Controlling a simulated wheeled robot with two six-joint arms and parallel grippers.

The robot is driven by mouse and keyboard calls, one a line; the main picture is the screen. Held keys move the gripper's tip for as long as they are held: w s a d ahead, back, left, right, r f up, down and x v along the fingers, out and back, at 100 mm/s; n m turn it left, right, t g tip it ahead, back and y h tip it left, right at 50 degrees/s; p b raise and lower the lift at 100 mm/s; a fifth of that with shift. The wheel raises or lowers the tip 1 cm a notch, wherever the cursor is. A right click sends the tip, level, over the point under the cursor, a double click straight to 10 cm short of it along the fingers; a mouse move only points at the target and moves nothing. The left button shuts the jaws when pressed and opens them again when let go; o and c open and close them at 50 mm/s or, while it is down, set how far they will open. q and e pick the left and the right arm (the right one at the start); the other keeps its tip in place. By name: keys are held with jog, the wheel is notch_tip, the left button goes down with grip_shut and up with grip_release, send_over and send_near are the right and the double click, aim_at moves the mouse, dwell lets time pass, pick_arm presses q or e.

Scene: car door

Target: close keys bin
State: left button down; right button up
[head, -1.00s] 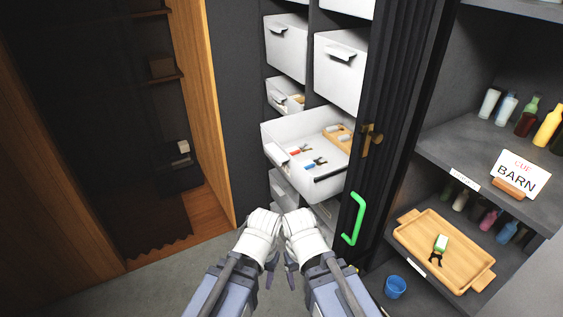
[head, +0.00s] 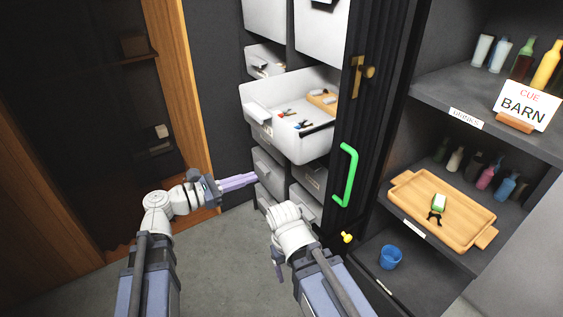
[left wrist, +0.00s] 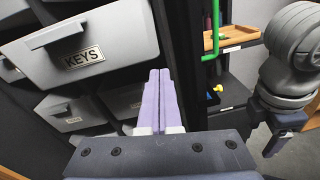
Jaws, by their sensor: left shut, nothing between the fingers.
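The keys bin (head: 312,148) is a white bin pulled out of the dark cabinet, with keys and a small wooden tray visible inside. Its front, with a handle and a KEYS label (left wrist: 85,58), fills the upper left of the left wrist view. My left gripper (head: 254,179) is shut and empty, its purple fingers pointing right, below the bin's front and apart from it. The fingers (left wrist: 158,78) also show in the left wrist view, right of the bin's front. My right gripper (head: 278,264) hangs low in front of the cabinet, its fingers mostly hidden by its wrist.
Other white bins sit above and below, including a closed one (head: 268,165) near my left fingertips. A dark folding door with a green handle (head: 349,175) stands right of the bins. Shelves hold bottles, a wooden tray (head: 440,205) and a blue cup (head: 390,257).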

aim_at(291, 146)
pick_arm(q)
jog(key=w+d+r, duration=0.1)
jog(key=w+d, duration=0.1)
jog(key=d, duration=0.1)
jog(key=w+d+n+t, duration=0.1)
jog(key=w+d, duration=0.2)
jog(key=w+d+r+n, duration=0.1)
jog(key=w+d, duration=0.2)
jog(key=shift+d+r+t+h+p, duration=0.3)
jog(key=shift+d+r+t+h, duration=0.05)
jog(key=shift+t+h, duration=0.05)
dwell(0.4)
jog(key=shift+w+d, duration=0.35)
jog(key=shift+d, duration=0.1)
jog(key=x, duration=0.7)
jog(key=f+x, duration=0.1)
jog(key=x, duration=1.2)
jog(key=shift+w+d+f, duration=0.15)
jog(key=shift+w+d, duration=0.05)
jog(key=shift+d, duration=0.1)
jog(key=shift+w+d, duration=0.25)
jog(key=shift+d, duration=0.2)
pick_arm(e)
jog(key=shift+w+d, duration=0.55)
jog(key=shift+d, duration=0.35)
pick_arm(q)
jog(key=shift+w+d, duration=0.1)
